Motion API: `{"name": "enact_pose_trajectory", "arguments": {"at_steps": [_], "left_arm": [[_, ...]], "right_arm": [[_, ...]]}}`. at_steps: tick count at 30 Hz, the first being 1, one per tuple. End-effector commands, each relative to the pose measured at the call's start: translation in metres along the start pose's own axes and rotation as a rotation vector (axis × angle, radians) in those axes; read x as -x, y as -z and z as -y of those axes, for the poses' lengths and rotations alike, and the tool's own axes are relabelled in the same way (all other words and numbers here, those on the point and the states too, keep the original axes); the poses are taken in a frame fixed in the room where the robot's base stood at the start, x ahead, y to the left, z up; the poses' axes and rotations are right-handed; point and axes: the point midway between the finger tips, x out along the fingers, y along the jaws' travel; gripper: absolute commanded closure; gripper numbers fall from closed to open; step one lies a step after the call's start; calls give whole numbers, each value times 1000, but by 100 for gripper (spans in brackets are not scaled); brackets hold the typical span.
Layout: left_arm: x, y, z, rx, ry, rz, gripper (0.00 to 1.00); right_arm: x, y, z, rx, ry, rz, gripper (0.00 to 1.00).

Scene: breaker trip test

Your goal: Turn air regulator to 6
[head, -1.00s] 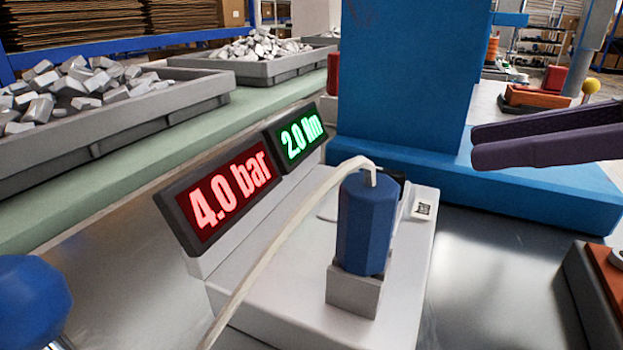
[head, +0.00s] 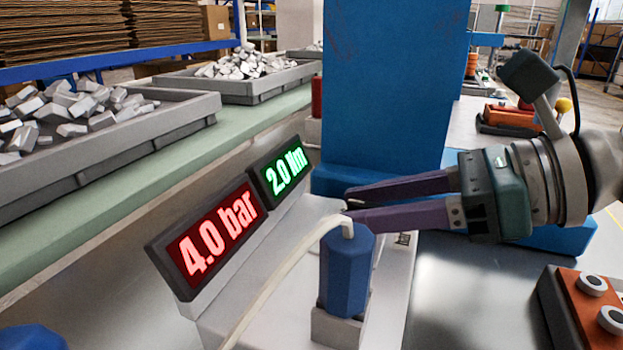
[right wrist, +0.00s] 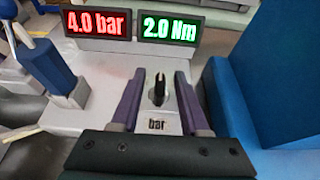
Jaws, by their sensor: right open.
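The red-lit display (head: 217,235) reads 4.0 bar, and the green-lit one (head: 281,171) beside it reads 2.0 Nm. Both also show in the right wrist view (right wrist: 97,23). A black knob (right wrist: 158,90) stands on the pale housing (right wrist: 105,95), just behind a "bar" label. My right gripper (head: 350,205) is open, its purple fingers reaching in from the right. In the right wrist view its fingers (right wrist: 158,76) lie on either side of the knob, with gaps showing. In the head view the knob is hidden. My left gripper is not in view.
A blue tool (head: 345,270) with a white hose stands in a grey holder close to my right fingers. A tall blue column (head: 390,80) stands behind. An orange-topped button box (head: 590,305) is at lower right. Trays of metal parts (head: 75,165) line the left.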

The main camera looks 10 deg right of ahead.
Motion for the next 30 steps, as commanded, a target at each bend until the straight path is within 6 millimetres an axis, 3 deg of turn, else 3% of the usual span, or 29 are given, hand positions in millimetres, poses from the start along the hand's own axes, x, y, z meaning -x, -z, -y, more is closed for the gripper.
{"name": "enact_pose_trajectory", "arguments": {"at_steps": [8, 21, 30], "left_arm": [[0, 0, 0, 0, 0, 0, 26], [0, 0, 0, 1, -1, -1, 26], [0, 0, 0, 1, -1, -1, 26]], "right_arm": [[-2, 0, 0, 1, 0, 0, 55], [-2, 0, 0, 0, 0, 0, 100], [-2, 0, 0, 0, 0, 0, 100]]}}
